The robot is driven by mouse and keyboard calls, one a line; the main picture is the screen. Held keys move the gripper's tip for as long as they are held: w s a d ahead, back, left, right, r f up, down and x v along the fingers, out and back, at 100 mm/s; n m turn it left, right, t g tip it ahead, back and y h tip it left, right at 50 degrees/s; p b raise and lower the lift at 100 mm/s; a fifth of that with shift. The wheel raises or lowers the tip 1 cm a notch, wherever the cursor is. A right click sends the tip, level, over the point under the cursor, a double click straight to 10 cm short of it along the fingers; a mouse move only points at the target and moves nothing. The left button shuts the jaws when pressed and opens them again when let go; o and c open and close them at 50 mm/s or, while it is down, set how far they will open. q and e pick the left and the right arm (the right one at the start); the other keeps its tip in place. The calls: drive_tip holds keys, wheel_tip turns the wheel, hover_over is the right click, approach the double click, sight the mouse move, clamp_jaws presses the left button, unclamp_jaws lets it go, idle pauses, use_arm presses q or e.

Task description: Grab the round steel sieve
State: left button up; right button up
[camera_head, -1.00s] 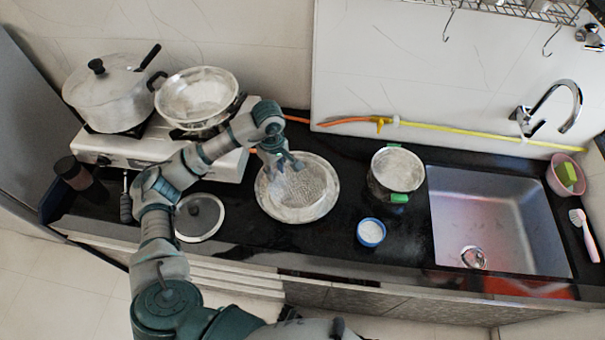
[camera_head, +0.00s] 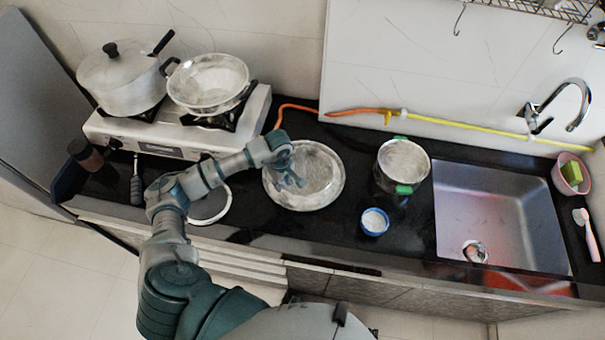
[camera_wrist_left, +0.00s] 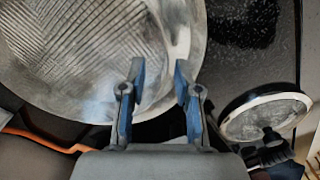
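The round steel sieve (camera_head: 318,172) is a wide, pale metal disc lying on the black counter, left of the sink. In the left wrist view its ribbed inner surface (camera_wrist_left: 75,50) and smooth rim fill the upper left. My left gripper (camera_head: 290,180) is over the left part of the sieve in the head view. In the left wrist view the two blue fingers (camera_wrist_left: 160,68) are apart, with the sieve's rim area behind and between their tips. Nothing is clearly held, and I cannot tell whether the fingers touch the rim. My right gripper is not in view.
A steel pot with green handles (camera_head: 403,160) and a small blue bowl (camera_head: 374,222) stand right of the sieve. A lid (camera_head: 208,217) lies to its left, partly hidden by my arm. A stove (camera_head: 150,135) holds a large pot (camera_head: 120,82) and a steel pan (camera_head: 208,85).

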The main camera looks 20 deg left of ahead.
use_arm(q)
drive_tip(key=shift+s+a+f, duration=0.1)
drive_tip(key=shift+a+f, duration=0.15)
drive_tip(key=shift+f, duration=0.4)
drive_tip(key=shift+s+a+f, duration=0.1)
drive_tip(key=shift+a+f, duration=0.1)
drive_tip(key=shift+f, duration=0.45)
drive_tip(key=shift+w+d, duration=0.1)
drive_tip(key=shift+d, duration=0.2)
clamp_jaws()
drive_tip(key=shift+w+d+r, duration=0.1)
drive_tip(key=shift+d+r, duration=0.05)
